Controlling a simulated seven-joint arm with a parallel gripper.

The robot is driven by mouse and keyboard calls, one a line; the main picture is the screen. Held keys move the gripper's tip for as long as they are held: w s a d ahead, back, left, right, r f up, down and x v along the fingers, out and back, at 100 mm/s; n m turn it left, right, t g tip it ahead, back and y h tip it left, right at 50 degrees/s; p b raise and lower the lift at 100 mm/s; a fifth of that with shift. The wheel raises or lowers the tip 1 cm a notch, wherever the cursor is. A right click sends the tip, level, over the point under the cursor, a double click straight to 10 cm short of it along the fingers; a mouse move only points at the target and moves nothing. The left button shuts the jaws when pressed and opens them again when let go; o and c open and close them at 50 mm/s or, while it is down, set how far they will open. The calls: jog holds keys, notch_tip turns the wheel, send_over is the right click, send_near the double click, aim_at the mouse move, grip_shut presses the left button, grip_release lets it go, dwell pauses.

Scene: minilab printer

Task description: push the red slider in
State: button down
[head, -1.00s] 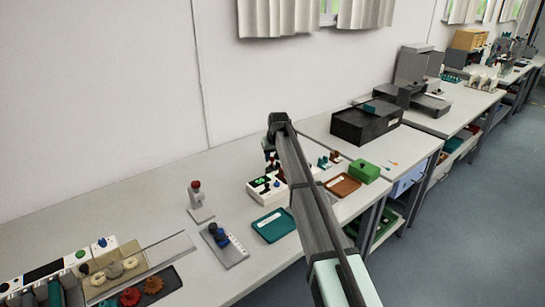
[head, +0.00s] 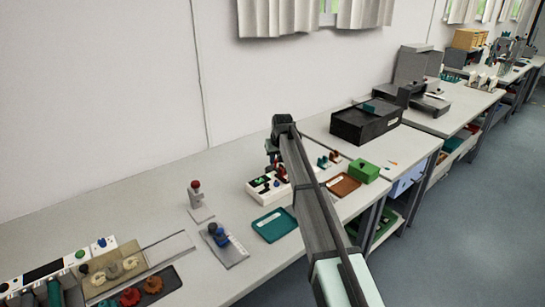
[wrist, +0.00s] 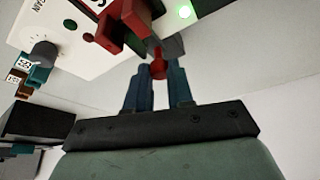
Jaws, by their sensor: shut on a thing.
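The red slider (wrist: 128,22) is on a white panel (wrist: 70,30) at the top of the wrist view. A small red piece (wrist: 158,64) shows between my fingers, beside the slider; I cannot tell whether it is part of it. My gripper (wrist: 158,80) has two dark blue fingers shut on this red piece, with their tips close to the panel. In the head view, my gripper (head: 273,160) is just over the white panel box (head: 257,194). My arm hides part of the box there.
The panel carries a grey knob (wrist: 42,53) and a lit green lamp (wrist: 185,12). A teal tray (head: 273,225) and a brown tray (head: 342,186) lie near the box, with a green box (head: 364,171) to the right. A red-topped post (head: 198,200) stands to the left.

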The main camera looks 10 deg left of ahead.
jog(key=shift+s+d, duration=0.25)
jog(key=c, duration=1)
grip_release()
jog(key=v, duration=1.3)
jog(key=shift+s+r, duration=0.2)
jog(key=shift+r, duration=0.15)
